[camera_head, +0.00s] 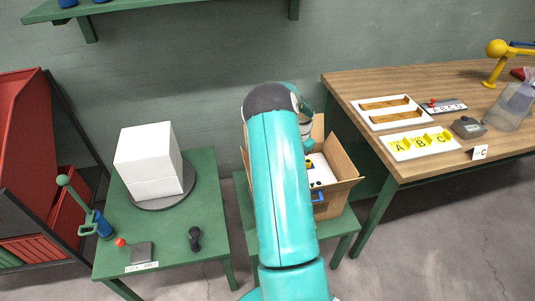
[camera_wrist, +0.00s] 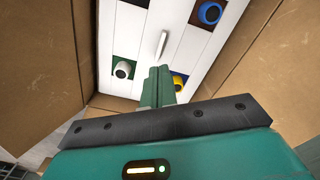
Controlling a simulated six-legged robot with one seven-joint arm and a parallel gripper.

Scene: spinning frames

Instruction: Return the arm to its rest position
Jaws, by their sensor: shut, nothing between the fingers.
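My arm (camera_head: 285,190) is teal and stretches up the middle of the head view, reaching over an open cardboard box (camera_head: 343,167). My gripper (camera_wrist: 158,86) shows in the wrist view, its green fingers closed together with nothing between them. It points into the cardboard box (camera_wrist: 38,60), toward a white panel (camera_wrist: 145,30) inside. The fingertips are close to the panel; I cannot tell whether they touch it. In the head view the gripper is hidden behind the arm.
The white panel carries round pieces, including a blue ring (camera_wrist: 210,13) and a yellow one (camera_wrist: 179,81). Box flaps stand around the gripper. A green table (camera_head: 215,215) with a white cube (camera_head: 148,160) is left. A wooden table (camera_head: 380,90) with trays is right.

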